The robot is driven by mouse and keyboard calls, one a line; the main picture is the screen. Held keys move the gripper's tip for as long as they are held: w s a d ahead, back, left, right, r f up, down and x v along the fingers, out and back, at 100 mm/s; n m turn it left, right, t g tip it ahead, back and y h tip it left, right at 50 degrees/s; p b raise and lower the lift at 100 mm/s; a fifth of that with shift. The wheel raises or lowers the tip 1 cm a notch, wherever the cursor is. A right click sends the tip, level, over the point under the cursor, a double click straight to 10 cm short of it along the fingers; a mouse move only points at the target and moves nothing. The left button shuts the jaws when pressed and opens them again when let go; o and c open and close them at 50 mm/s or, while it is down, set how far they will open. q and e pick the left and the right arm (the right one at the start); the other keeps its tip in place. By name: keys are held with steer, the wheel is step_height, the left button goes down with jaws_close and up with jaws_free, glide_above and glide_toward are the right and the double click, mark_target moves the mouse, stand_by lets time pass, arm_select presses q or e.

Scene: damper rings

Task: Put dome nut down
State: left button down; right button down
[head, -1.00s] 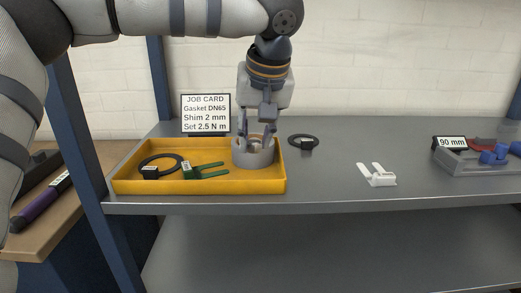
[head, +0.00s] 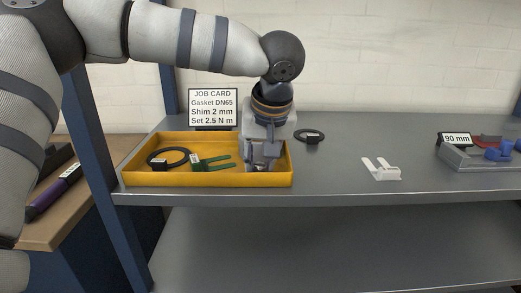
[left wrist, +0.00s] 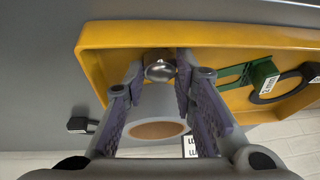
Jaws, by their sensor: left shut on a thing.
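The dome nut (left wrist: 160,69) is a small shiny metal cap between the fingertips of my left gripper (left wrist: 163,75) in the left wrist view. The gripper is shut on it. In the head view my left gripper (head: 262,163) points down, low inside the right end of the yellow tray (head: 205,179), near its front wall. A grey round cup (left wrist: 155,112) with a brown inside shows between the fingers in the wrist view; in the head view the gripper hides most of it. Whether the nut touches the tray floor is hidden. My right gripper is not in view.
A black ring (head: 182,152) and a green tagged part (head: 212,163) lie in the tray's left and middle. A job card (head: 213,107) stands behind.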

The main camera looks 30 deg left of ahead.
arm_select(q)
steer(key=shift+f, duration=0.2)
stand_by(0.5)
steer(key=c, duration=1.2)
jaws_free()
steer(key=shift+c, duration=0.2)
steer(key=v, duration=1.2)
jaws_close()
